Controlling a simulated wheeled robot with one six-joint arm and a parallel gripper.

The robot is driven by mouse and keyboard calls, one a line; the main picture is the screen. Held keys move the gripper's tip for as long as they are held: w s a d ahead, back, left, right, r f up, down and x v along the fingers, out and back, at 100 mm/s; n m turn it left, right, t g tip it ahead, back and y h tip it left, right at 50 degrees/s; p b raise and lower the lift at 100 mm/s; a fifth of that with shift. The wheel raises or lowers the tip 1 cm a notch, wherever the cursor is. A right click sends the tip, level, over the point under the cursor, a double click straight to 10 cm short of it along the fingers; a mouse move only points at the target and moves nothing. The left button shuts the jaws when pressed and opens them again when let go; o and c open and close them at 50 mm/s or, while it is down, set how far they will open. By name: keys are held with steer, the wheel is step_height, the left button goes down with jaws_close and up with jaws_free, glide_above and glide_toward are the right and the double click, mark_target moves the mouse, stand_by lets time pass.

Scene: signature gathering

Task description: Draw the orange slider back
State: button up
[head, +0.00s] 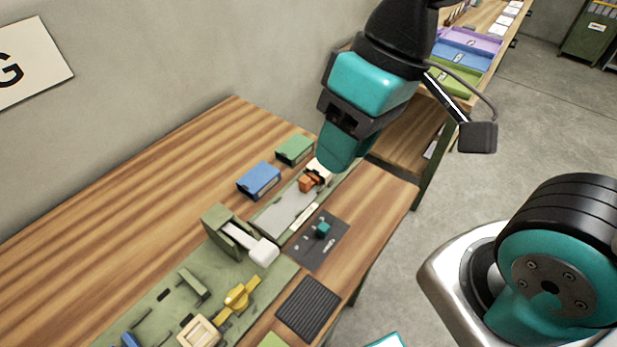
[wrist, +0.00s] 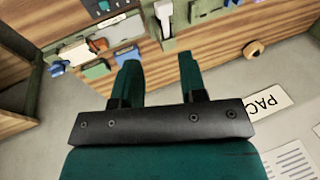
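The orange slider (head: 309,183) is a small block at the far right end of a grey plate (head: 284,207) in a green-edged fixture on the wooden bench. A pale block behind it is partly hidden by my gripper (head: 338,160). The slider also shows small in the wrist view (wrist: 97,46), left of my fingers. My gripper appears above and beyond the slider's end of the fixture, apart from the slider as far as I can tell. In the wrist view its two teal fingers are spread with nothing between them.
Blue (head: 258,179) and green (head: 294,149) boxes stand behind the fixture. A white-handled lever (head: 263,252) is at its near end. A dark pad with a teal knob (head: 323,229) lies in front. Yellow parts (head: 238,298) sit nearer. The bench's left is clear.

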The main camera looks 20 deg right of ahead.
steer(key=shift+o, duration=0.5)
steer(key=w+d+f+m+h+b, duration=0.1)
steer(key=w+f+m+h+b, duration=0.1)
steer(key=w+f+m, duration=0.3)
steer(key=w+m, duration=0.4)
steer(key=w, duration=0.2)
steer(key=shift+w+f+m, duration=0.15)
steer(key=shift+w+m, duration=0.1)
steer(key=shift+m, duration=0.05)
steer(key=m+h, duration=0.2)
steer(key=m, duration=0.6)
glide_above(304, 179)
step_height(304, 179, down, 6)
step_height(304, 179, down, 17)
steer(key=shift+r+p, duration=0.15)
steer(key=shift+p, duration=0.45)
jaws_close()
